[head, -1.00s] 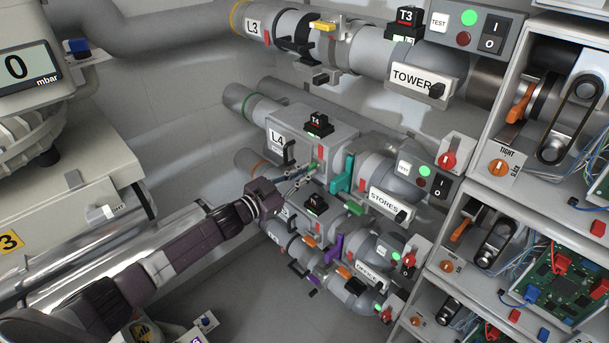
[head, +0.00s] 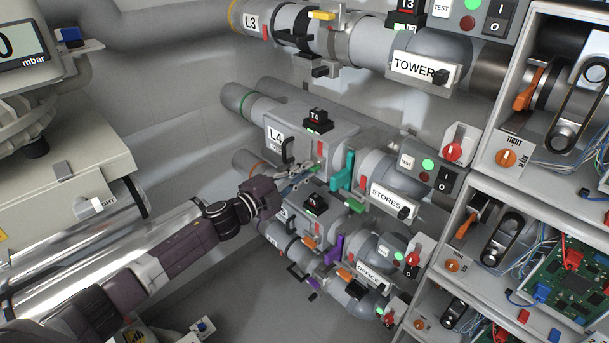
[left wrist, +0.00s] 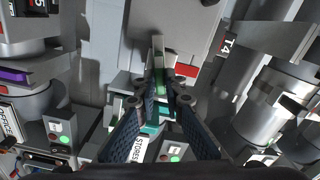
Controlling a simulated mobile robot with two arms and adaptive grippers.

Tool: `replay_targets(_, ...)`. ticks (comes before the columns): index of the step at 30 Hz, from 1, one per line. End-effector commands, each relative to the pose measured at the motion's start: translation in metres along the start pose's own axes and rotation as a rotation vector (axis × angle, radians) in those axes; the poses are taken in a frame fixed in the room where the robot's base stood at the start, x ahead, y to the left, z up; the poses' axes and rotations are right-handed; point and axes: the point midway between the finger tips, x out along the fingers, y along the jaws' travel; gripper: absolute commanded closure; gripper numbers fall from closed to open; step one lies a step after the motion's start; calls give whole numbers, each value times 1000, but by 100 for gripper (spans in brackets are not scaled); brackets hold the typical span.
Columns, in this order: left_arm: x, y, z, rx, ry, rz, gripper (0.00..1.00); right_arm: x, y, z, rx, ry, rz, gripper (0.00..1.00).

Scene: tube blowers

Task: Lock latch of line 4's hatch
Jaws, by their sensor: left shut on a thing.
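Line 4's grey hatch box (head: 335,140) carries the L4 label, a black handle (head: 288,150) and a red marking. Its green latch (head: 316,167) is at the lower edge of the box, at my left gripper's tips. My left gripper (head: 309,171) reaches in from the left, below the handle. In the left wrist view the green-and-grey latch bar (left wrist: 158,70) lies between the fingers of my left gripper (left wrist: 158,92), which is shut on it. The fingers hide part of the latch. My right gripper is not in view.
A teal lever (head: 343,171) stands just right of the latch, before the STORES label (head: 386,200). Line 5's pipe parts, with a purple lever (head: 333,249), lie close below. The TOWER pipe (head: 380,50) runs above. Shelves with electronics (head: 550,260) stand on the right.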

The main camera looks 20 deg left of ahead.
Motion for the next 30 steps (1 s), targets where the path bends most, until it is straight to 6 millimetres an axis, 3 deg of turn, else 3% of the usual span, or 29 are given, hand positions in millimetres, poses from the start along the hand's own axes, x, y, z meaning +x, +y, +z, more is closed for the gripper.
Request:
replay_targets(12, 0, 3, 0, 255, 0, 1, 100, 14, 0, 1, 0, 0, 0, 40)
replay_targets(30, 0, 3, 0, 321, 1, 2, 100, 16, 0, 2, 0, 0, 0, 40)
